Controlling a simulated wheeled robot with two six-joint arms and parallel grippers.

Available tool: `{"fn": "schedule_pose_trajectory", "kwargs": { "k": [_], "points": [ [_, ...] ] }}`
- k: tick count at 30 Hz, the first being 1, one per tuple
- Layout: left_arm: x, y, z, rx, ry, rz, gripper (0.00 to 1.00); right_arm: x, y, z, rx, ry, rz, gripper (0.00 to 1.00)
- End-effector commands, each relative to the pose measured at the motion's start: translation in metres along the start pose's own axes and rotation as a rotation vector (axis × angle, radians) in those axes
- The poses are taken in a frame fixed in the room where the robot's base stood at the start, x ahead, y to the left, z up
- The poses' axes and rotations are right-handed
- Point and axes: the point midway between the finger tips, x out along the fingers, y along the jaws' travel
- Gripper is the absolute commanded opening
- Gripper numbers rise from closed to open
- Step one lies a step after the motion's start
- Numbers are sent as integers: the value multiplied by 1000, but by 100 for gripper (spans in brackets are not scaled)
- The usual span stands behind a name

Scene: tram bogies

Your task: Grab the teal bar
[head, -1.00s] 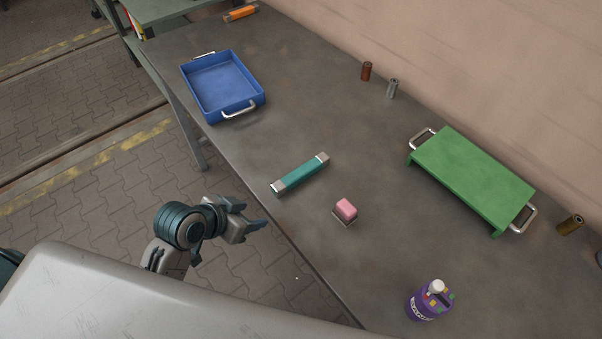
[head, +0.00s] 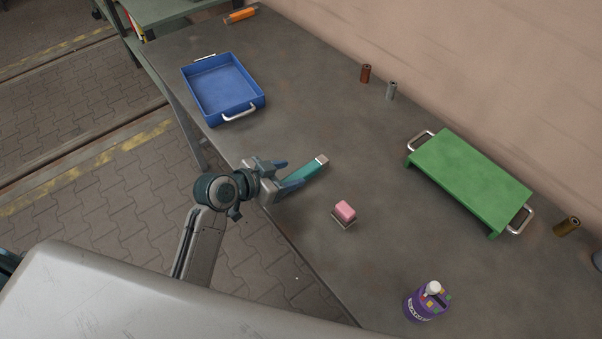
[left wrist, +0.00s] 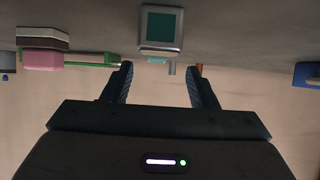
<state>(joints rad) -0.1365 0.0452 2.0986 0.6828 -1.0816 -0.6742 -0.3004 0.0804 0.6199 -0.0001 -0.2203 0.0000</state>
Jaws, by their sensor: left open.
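The teal bar (head: 311,170) has pale grey end caps and lies on the grey workbench near its front edge. In the head view my left gripper (head: 291,174) is open at the near end of the bar and hides that end. In the left wrist view the two dark fingers (left wrist: 162,80) are apart with nothing between them. The bar's square end (left wrist: 161,30) shows beyond the fingertips, between them sideways and higher in the picture. I cannot tell whether the fingers touch the bar. My right gripper is not in view.
A pink block (head: 345,210) on a small base sits right of the bar. A blue tray (head: 251,106) stands behind left and a green stand (head: 470,175) at the right. A purple bottle (head: 428,303) is in front.

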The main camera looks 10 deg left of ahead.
Motion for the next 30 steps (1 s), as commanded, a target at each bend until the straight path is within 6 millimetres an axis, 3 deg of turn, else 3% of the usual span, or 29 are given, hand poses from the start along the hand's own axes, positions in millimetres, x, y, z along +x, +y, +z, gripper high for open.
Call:
{"fn": "schedule_pose_trajectory", "kwargs": {
  "k": [12, 20, 28, 30],
  "points": [
    [48, 4, 4, -3, -2, 0, 53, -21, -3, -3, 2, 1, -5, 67],
    [51, 4, 6, 0, -1, -1, 53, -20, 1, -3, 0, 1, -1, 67],
    [51, 4, 6, -1, -2, -1, 2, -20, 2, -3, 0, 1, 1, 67],
    [51, 4, 5, -1, -1, -1, 1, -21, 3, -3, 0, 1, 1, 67]
  ]
}}
